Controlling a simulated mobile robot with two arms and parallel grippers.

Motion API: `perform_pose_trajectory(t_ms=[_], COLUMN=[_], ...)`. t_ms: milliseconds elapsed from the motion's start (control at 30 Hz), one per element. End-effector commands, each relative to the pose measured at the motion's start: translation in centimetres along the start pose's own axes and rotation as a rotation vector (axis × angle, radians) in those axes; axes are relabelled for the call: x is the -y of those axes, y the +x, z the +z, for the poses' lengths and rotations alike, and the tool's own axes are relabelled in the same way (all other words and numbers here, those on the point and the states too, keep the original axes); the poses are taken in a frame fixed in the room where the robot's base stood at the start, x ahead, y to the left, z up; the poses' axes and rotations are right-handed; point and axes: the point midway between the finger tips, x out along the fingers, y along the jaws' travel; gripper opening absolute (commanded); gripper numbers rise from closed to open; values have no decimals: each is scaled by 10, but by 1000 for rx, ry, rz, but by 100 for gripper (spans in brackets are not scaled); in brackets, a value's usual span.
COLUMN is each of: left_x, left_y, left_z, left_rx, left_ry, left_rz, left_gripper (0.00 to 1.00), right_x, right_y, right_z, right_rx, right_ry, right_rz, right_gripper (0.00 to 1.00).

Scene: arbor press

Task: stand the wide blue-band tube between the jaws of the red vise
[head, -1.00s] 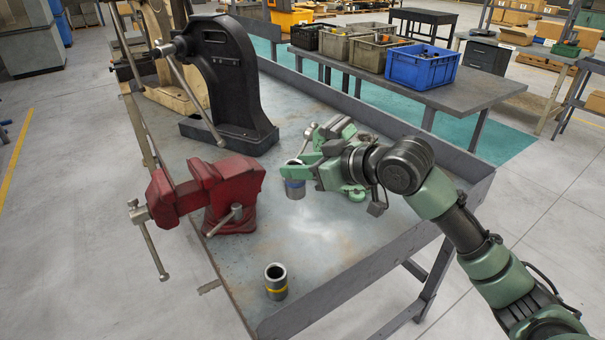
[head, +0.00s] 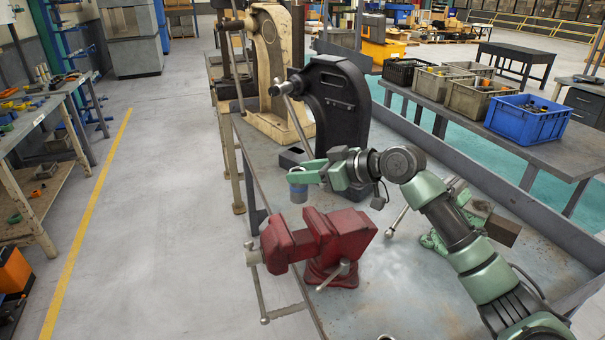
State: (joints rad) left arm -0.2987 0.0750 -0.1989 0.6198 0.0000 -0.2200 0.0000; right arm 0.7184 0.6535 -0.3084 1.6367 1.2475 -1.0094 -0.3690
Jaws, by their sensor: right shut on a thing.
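The wide blue-band tube (head: 298,191) is grey with a blue band near its upper part. My right gripper (head: 299,174) is shut on its top, and the tube hangs upright in the air. The red vise (head: 343,234) stands on the bench's left edge. The gap between the jaws is hard to see from this angle. My left gripper is not in view.
A black arbor press (head: 338,98) stands behind my right gripper on the bench (head: 405,290). A green thing with a steel bar (head: 398,222) is partly hidden behind my right arm. A tube rim (head: 386,337) shows at the bottom edge. Bins stand on a back table (head: 560,152).

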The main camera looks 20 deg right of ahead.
Motion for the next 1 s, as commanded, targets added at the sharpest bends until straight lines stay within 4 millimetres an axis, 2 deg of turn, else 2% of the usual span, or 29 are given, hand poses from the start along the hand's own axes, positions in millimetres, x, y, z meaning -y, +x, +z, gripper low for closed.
perform_pose_trajectory(t_ms=[267, 667, 1000], left_x=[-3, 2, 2], left_y=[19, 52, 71], left_z=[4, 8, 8], left_rx=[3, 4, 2], left_ry=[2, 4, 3], left_rz=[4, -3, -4], left_gripper=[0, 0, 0], right_x=[0, 0, 0], right_y=[8, 23, 36], right_z=[20, 56, 86], right_rx=[-4, -5, -3], right_ry=[0, -1, 0], right_rz=[0, 1, 1], right_gripper=[0, 0, 0])
